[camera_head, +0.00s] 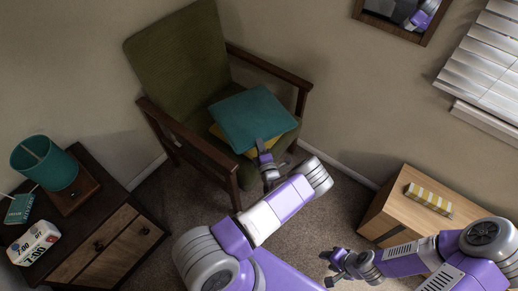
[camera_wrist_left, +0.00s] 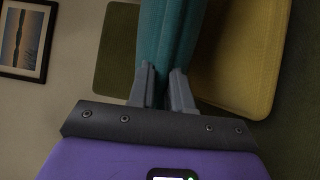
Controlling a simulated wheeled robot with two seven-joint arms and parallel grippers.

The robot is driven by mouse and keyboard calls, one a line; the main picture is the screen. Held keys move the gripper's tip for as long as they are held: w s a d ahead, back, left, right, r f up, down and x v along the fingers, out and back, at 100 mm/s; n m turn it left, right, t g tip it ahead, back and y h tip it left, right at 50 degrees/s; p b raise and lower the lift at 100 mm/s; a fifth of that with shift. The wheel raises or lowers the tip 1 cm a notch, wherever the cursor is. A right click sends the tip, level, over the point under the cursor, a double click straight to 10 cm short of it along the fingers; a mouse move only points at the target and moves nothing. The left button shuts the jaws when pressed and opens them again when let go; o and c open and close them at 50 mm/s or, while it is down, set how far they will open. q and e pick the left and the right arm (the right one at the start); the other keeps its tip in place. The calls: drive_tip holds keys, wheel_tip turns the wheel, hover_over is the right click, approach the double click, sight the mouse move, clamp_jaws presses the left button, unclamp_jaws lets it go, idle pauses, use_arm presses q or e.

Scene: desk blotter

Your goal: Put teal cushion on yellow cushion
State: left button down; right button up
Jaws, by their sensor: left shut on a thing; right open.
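The teal cushion (camera_head: 254,118) is over the seat of the green armchair, tilted, above the yellow cushion (camera_head: 218,132). Only edges of the yellow cushion show beneath it in the head view. My left gripper (camera_head: 262,145) is shut on the near edge of the teal cushion. In the left wrist view the fingers (camera_wrist_left: 162,88) pinch the teal cushion (camera_wrist_left: 167,40), and the yellow cushion (camera_wrist_left: 235,50) lies to its right. I cannot tell whether the two cushions touch. My right gripper (camera_head: 333,268) is open and empty, low at the right, away from the chair.
The armchair (camera_head: 180,55) has dark wooden arms on both sides of the seat. A wooden cabinet (camera_head: 385,215) with a striped yellow object (camera_head: 428,199) stands at right.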

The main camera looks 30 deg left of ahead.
use_arm(q)
wheel_tip(320, 180, down, 3)
drive_tip(key=shift+f+b, duration=0.1)
drive_tip(key=shift+b, duration=0.45)
drive_tip(key=c, duration=1.1)
unclamp_jaws()
drive_tip(key=shift+o, duration=0.2)
drive_tip(key=p+v, duration=0.2)
drive_tip(key=v, duration=1)
drive_tip(key=shift+p, duration=0.3)
